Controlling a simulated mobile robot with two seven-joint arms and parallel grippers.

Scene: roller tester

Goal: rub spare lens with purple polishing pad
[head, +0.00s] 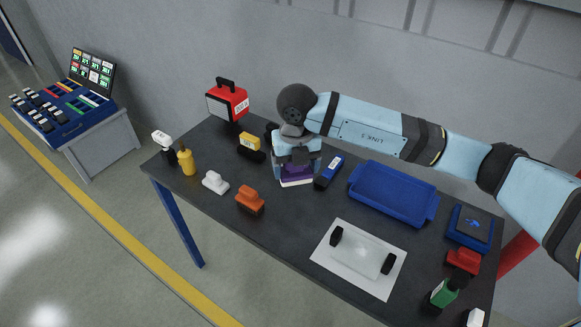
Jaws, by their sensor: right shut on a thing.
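The purple polishing pad (297,173) is at the back middle of the dark table, with a pale layer along its lower edge. My right gripper (296,161) points down over it and is shut on it; the fingers hide part of the pad. I cannot tell whether the pad touches the table. The spare lens seems to be the clear, pale plate (361,255) between two black end blocks, lying on a white sheet (337,268) at the table's front middle, apart from the gripper. My left gripper is not in view.
A blue tray (433,211) lies right of the gripper, and a dark blue block (328,172) lies close beside it. Orange (250,201), white (215,182) and yellow (250,142) handled tools stand to the left. The front middle-left tabletop is clear.

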